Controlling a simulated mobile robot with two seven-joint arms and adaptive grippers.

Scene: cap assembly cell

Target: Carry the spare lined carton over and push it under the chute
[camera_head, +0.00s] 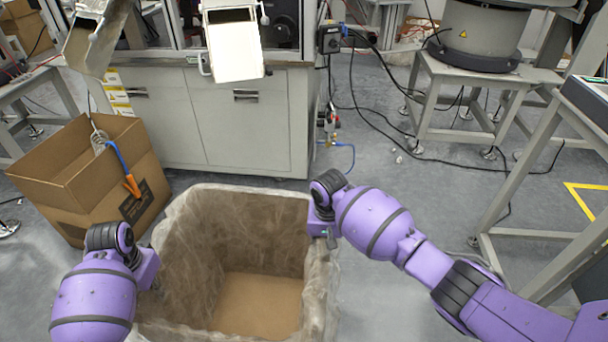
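The spare lined carton (258,300), open at the top with a clear plastic liner folded over its rim, is in the front middle. Its inside looks empty. My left gripper (150,270) is at its left rim and my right gripper (324,222) is at its right rim. The fingers of both are mostly hidden, so their grip on the walls cannot be made out. Whether the carton is on the floor or lifted is also unclear. A white chute (235,52) sticks out from the machine cabinet beyond the carton. A second, grey metal chute (97,38) hangs at upper left.
A brown carton (75,178) with an orange-and-blue item on its side stands left, close to the lined carton. The grey cabinet (215,118) is behind. Cables (400,160) lie on the floor at right, near a bowl-feeder stand (470,75) and a table frame (530,150).

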